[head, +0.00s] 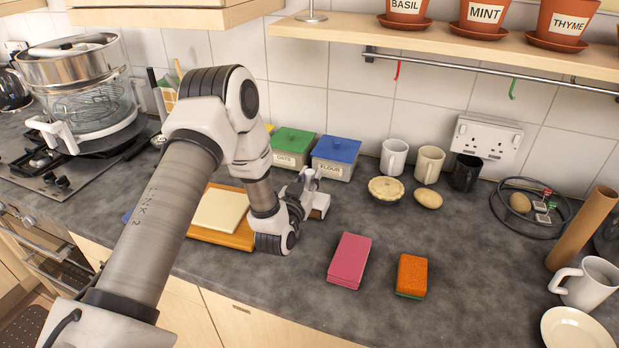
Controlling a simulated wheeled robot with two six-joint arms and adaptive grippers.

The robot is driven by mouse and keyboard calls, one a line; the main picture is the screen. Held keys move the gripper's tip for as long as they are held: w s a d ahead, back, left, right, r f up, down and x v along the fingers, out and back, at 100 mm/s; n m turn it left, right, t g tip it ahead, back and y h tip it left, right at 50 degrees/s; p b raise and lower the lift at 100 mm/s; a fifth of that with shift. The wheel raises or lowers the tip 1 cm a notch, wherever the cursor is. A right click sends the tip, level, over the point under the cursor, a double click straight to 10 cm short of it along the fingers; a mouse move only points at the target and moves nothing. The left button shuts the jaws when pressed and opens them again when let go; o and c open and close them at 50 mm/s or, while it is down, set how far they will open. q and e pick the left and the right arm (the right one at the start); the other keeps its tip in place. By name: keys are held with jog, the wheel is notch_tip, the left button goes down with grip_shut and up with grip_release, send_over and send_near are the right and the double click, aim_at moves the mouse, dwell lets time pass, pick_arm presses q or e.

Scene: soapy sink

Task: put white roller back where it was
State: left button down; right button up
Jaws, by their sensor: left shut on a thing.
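My left gripper (309,190) reaches in from the left over the worktop, near the orange board. It is shut on a small pale thing with a brown side (319,203), which I take to be the white roller. My wrist and the jaws hide much of it, so I cannot tell its full shape or whether it touches the worktop. My right gripper is not in view.
Green and blue lidded boxes (335,157) stand behind the gripper. A pink sponge stack (349,261) and an orange sponge (411,275) lie in front, right. Mugs, a pie (386,189) and a potato are at the back.

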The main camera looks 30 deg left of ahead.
pick_arm(q)
jog(key=c, duration=1)
grip_release()
jog(key=shift+s+f, duration=0.15)
jog(key=shift+f, duration=0.25)
jog(key=shift+r, duration=0.15)
jog(key=shift+w+r+p, duration=0.2)
jog(key=shift+r+p, duration=0.2)
jog(key=shift+p, duration=0.05)
jog(key=shift+s, duration=0.1)
jog(key=b+v, duration=0.3)
jog(key=v, duration=0.8)
jog(key=shift+s+r+b, duration=0.15)
jog(key=shift+s+b, duration=0.15)
jog(key=shift+s, duration=0.05)
jog(key=shift+d, duration=0.1)
